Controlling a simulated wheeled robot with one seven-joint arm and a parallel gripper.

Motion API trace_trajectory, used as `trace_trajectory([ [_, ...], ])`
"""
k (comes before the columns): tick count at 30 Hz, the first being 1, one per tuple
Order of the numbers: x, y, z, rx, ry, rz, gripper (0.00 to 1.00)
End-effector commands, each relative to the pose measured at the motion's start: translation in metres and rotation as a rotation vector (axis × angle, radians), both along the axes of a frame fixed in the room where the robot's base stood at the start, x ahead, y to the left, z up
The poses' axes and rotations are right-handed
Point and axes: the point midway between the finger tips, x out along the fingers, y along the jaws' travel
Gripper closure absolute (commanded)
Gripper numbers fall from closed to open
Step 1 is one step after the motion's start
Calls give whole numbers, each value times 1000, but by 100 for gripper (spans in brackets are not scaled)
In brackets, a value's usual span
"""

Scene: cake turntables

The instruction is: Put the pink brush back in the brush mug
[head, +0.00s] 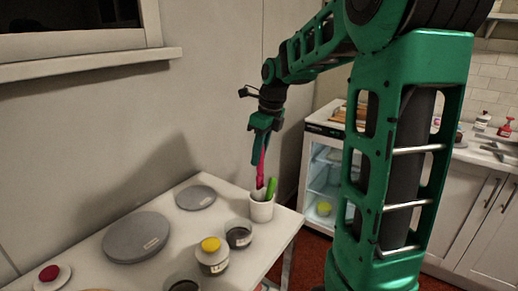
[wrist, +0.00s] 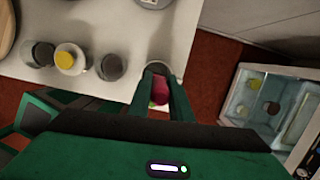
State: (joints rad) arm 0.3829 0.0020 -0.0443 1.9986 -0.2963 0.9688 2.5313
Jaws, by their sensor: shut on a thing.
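The pink brush (head: 261,168) hangs upright from my gripper (head: 262,138), which is shut on it; my gripper (wrist: 160,106) also holds the pink brush (wrist: 159,90) in the wrist view. The white brush mug (head: 262,210) stands near the right corner of the table, directly below the gripper. A green-handled tool (head: 271,187) leans in the mug. The brush's lower end is at the mug's mouth, beside a pale grey shape; I cannot tell how far inside it is. In the wrist view the mug's rim (wrist: 158,65) shows just beyond the fingertips.
The white table (head: 185,235) holds a large grey turntable (head: 136,237), a smaller grey disc (head: 196,197), a dark-topped jar (head: 239,235) and a yellow-topped jar (head: 212,256) near the mug. A glass-door fridge (head: 325,172) stands beyond the table's right edge.

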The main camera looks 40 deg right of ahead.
Motion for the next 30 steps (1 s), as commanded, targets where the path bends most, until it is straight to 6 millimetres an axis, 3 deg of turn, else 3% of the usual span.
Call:
trace_trajectory([
  [30,0,-1,-63,0,0,-1,100],
])
